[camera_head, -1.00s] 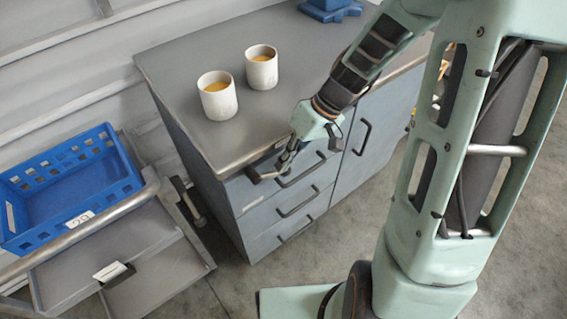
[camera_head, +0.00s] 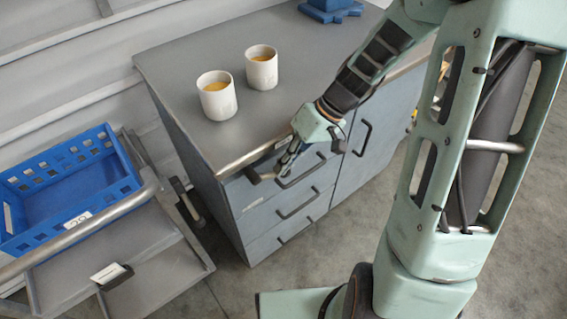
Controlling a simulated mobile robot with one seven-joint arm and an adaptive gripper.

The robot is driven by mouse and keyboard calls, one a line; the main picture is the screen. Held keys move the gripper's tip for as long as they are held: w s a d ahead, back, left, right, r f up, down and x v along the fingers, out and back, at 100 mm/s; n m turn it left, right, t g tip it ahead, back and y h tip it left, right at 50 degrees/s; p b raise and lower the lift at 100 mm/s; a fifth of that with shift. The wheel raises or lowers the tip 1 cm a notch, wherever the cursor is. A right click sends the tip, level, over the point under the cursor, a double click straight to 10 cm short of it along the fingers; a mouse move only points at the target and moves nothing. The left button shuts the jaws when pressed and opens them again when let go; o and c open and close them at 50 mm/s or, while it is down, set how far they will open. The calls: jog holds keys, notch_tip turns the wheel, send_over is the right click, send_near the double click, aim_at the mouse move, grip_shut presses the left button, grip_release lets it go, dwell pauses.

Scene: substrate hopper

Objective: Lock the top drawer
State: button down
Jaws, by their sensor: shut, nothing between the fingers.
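The top drawer (camera_head: 240,194) is the uppermost of the drawers in the grey-blue cabinet and looks closed. Its bar handle (camera_head: 303,174) is partly behind my gripper. A short dark lever (camera_head: 254,176) sticks out at the left part of the top drawer's front. My gripper (camera_head: 284,169) is shut and empty, pointing down and left in front of the drawer, just right of the lever. I cannot tell whether the fingertips touch the lever or the drawer front.
Two white cups (camera_head: 217,98) (camera_head: 262,70) with yellowish contents stand on the cabinet top (camera_head: 180,70). A blue object (camera_head: 330,10) is at its back. A blue crate (camera_head: 70,190) sits on a metal trolley (camera_head: 150,262) at left. Lower drawers and a door handle (camera_head: 362,138) are nearby.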

aim_at(288, 172)
jog(key=shift+f, duration=0.2)
notch_tip(288, 172, down, 2)
jog(key=g+y+b, duration=0.1)
jog(key=y+b, duration=0.2)
jog(key=shift+a+f+g, duration=0.1)
jog(key=shift+f+g, duration=0.15)
jog(key=shift+g, duration=0.15)
jog(key=shift+s+a+f+m+g+y+b, duration=0.2)
jog(key=shift+f+g+y+b, duration=0.1)
jog(key=shift+f+y+b, duration=0.25)
jog(key=shift+s+a+f+m+g+y+b, duration=0.1)
jog(key=shift+f+m+g+y+b, duration=0.2)
jog(key=shift+y, duration=0.35)
jog(key=shift+s+a+f+g+y+b, duration=0.4)
jog(key=shift+a+f+g+y+b, duration=0.3)
jog(key=shift+y, duration=0.35)
jog(key=shift+s+a+f+g+y+b, duration=0.45)
jog(key=shift+y+b, duration=0.35)
jog(key=shift+y, duration=0.25)
jog(key=shift+a+r, duration=0.1)
jog(key=shift+a, duration=0.05)
